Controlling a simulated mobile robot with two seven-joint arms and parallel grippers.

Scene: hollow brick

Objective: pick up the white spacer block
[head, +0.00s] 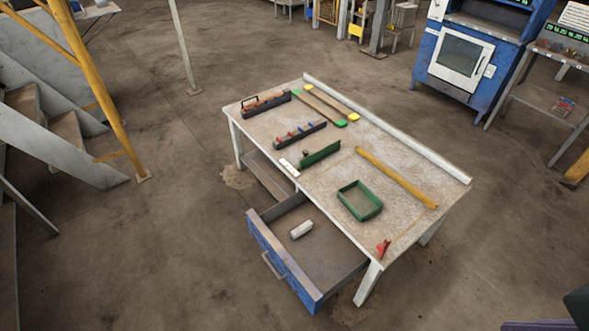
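A small white block (301,229), which looks like the white spacer block, lies on the floor of the open blue-fronted drawer (283,265). It is near the drawer's left side and nothing covers it. The drawer is pulled out from under the front of the worktable (318,172). Neither of my grippers can be made out in the head view. Dark shapes at the lower right corner may be part of my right arm, but no fingers show there.
On the table are a green tray (359,201), a yellow bar (396,178), a green angled piece (320,154), dark tool racks (300,134), a white strip (289,167) and a red item (383,247). A blue machine (466,58) stands behind. Floor left of the drawer is clear.

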